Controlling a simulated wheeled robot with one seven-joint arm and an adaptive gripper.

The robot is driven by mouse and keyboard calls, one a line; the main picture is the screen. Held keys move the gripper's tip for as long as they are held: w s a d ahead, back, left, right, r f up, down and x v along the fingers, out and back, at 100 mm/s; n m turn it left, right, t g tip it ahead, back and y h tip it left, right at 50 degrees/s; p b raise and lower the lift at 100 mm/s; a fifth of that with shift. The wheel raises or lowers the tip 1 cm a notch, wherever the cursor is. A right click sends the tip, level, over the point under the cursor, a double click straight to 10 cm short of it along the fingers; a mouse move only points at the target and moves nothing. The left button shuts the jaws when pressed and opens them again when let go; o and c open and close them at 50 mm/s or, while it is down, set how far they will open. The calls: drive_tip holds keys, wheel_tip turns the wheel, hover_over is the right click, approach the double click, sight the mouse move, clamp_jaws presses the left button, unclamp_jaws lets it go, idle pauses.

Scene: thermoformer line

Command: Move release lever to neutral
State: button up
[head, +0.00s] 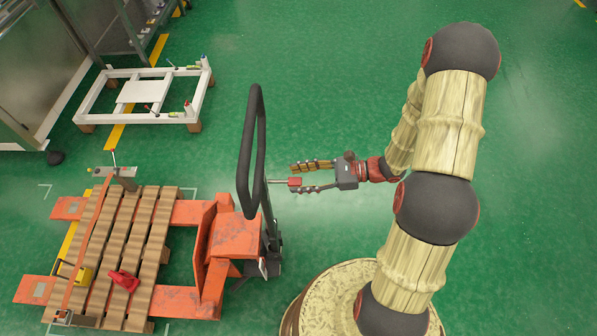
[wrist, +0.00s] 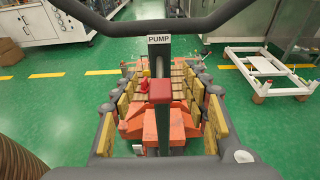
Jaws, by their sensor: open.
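The release lever, with a red grip (head: 294,184) on a thin rod, sticks out from the mast of an orange pallet jack (head: 236,238). In the wrist view the red grip (wrist: 160,90) stands in front of the dark mast, below the "PUMP" label (wrist: 159,39). My gripper (head: 295,178) is open beside the jack's handle, its fingers on either side of the grip. In the wrist view its yellow-padded fingers (wrist: 160,118) spread wide to left and right, with clear gaps to the grip. Whether any finger touches the lever cannot be told from the head view.
The black loop handle (head: 246,150) rises close to my gripper. A wooden pallet (head: 139,247) on the forks carries a red cloth-like item (head: 124,280) and a yellow tool (head: 83,275). A white frame (head: 110,117) stands at the back left. Green floor on the right is clear.

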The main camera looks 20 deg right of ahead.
drive_tip(key=shift+d, duration=0.1)
drive_tip(key=p+v, duration=0.2)
drive_tip(key=v, duration=0.5)
idle(0.4)
drive_tip(key=v, duration=1.2)
